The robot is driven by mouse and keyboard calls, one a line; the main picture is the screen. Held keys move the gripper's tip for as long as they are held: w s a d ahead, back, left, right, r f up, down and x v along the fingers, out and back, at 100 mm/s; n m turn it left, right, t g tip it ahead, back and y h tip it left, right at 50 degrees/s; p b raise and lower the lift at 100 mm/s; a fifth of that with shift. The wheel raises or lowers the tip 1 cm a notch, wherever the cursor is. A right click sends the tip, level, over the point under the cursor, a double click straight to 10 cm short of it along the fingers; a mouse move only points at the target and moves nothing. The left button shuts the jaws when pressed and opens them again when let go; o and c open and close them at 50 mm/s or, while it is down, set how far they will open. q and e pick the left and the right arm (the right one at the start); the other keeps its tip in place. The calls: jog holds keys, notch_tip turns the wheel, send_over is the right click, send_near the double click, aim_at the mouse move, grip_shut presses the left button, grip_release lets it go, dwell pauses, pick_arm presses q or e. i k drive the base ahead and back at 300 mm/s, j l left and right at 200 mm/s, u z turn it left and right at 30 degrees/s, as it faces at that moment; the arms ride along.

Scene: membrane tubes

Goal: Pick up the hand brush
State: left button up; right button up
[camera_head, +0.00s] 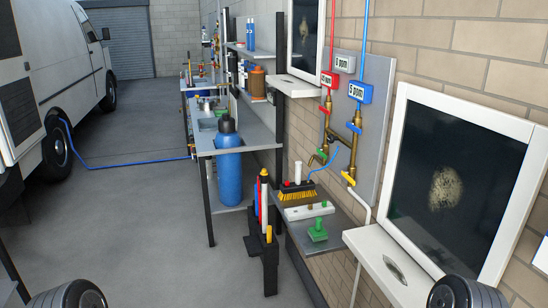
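The hand brush (297,195) has a dark block and yellow bristles that point down. It rests at the back of a low metal shelf along the brick wall, right of the middle of the view. A white upright piece (298,172) and a small red piece show at its top; I cannot tell whether they belong to it. Neither gripper is in view. Only dark rounded parts of mine show at the bottom left and bottom right edges.
A white strip (308,211) and a green-handled item (317,231) lie in front of the brush. A black holder (266,250) with upright tools stands left of the shelf. A blue cylinder (229,172) stands behind it. Pipes run above.

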aim_at(299, 188)
jog(key=i+j, duration=0.35)
jog(key=i, duration=0.2)
jog(key=i+j, duration=0.3)
jog(key=i, duration=0.3)
jog(key=i+j, duration=0.35)
jog(key=i, duration=0.2)
jog(key=i+j, duration=0.35)
jog(key=i, duration=0.2)
